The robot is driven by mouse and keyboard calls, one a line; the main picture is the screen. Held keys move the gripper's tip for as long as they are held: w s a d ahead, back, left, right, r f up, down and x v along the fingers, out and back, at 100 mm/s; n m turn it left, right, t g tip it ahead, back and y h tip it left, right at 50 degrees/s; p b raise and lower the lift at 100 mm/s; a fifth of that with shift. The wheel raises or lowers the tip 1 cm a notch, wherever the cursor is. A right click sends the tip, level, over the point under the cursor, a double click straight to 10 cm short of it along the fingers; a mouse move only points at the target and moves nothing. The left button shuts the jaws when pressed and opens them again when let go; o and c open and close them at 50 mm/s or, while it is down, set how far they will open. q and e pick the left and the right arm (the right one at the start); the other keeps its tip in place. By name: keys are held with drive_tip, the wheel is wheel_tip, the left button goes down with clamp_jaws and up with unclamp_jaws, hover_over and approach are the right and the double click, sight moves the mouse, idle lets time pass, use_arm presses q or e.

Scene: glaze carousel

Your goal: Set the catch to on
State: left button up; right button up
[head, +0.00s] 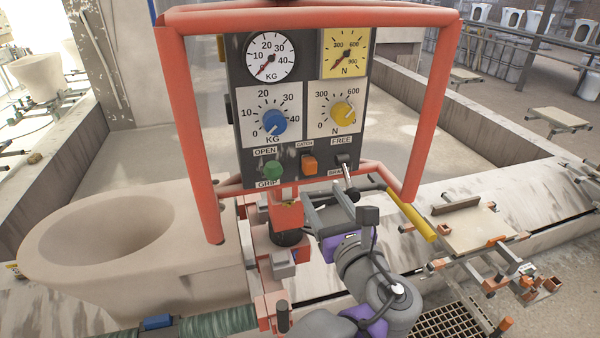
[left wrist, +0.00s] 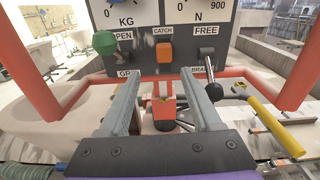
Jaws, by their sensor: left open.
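The catch is a small orange rocker switch (head: 309,164) under a CATCH label, low in the middle of the dark control panel (head: 380,100). It also shows in the left wrist view (left wrist: 164,53), top centre, unobstructed. Its on or off position cannot be read. My left gripper (head: 328,192) is open and empty, just below and in front of the panel. In the left wrist view its two grey fingers (left wrist: 163,92) point toward the panel, with the catch above and between them, apart from it. My right gripper is not in view.
A green knob (head: 272,171) marked OPEN and GRIP is left of the catch. A black-ball lever (head: 351,193) under FREE is right, close to my finger. A red tube frame (head: 180,120) surrounds the panel. A clay bowl (head: 190,245) stands left; a yellow bar (head: 411,214) lies right.

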sight(312, 168)
use_arm(q)
drive_tip(key=x, duration=0.7)
drive_tip(key=p+x, duration=0.1)
drive_tip(key=x, duration=0.2)
drive_tip(key=shift+w+d+r, duration=0.25)
drive_tip(key=shift+w, duration=0.25)
clamp_jaws()
idle(0.9)
